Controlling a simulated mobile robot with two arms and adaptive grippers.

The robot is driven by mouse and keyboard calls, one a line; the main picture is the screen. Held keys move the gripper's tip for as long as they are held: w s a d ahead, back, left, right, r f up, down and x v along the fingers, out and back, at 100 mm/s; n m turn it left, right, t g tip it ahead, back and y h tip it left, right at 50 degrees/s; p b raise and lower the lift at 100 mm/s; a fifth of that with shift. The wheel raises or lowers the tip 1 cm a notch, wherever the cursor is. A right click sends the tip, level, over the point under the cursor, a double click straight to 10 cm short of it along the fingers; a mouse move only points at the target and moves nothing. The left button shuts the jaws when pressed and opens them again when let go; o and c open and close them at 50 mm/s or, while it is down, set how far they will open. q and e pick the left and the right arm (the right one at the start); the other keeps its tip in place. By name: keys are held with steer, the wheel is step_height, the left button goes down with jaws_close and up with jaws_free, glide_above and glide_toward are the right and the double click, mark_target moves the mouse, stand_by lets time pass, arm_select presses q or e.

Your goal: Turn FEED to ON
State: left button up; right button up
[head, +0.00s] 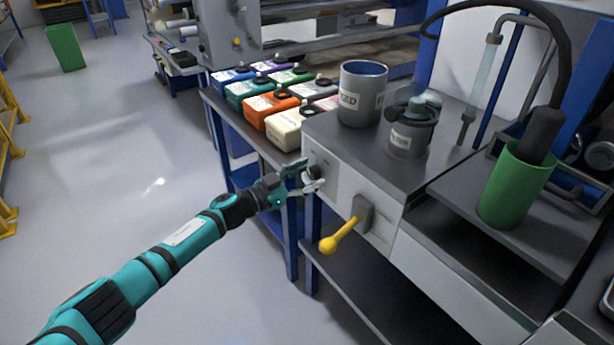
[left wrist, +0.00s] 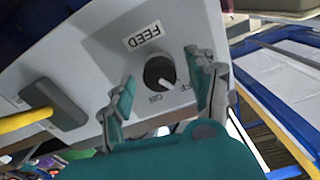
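The FEED knob (left wrist: 157,72) is a round black dial with a white pointer on the pale front panel (left wrist: 95,50) of the machine. The FEED label (left wrist: 144,36) reads upside down beside it in the left wrist view. The pointer lies toward the lower right there, next to the partly readable OFF marking; the ON marking is to its left. My left gripper (head: 308,176) is at the panel in the head view. Its fingers (left wrist: 162,68) are open, one on each side of the knob, with gaps visible to it. My right gripper is not in view.
A yellow-handled lever (head: 343,235) sticks out of the same panel, right of my left gripper. Grey cups (head: 361,95) stand on the machine top. Several coloured bottles (head: 268,105) stand on the bench behind. A green cup (head: 514,190) is at the right.

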arm_select(q)
steer(key=c, duration=1)
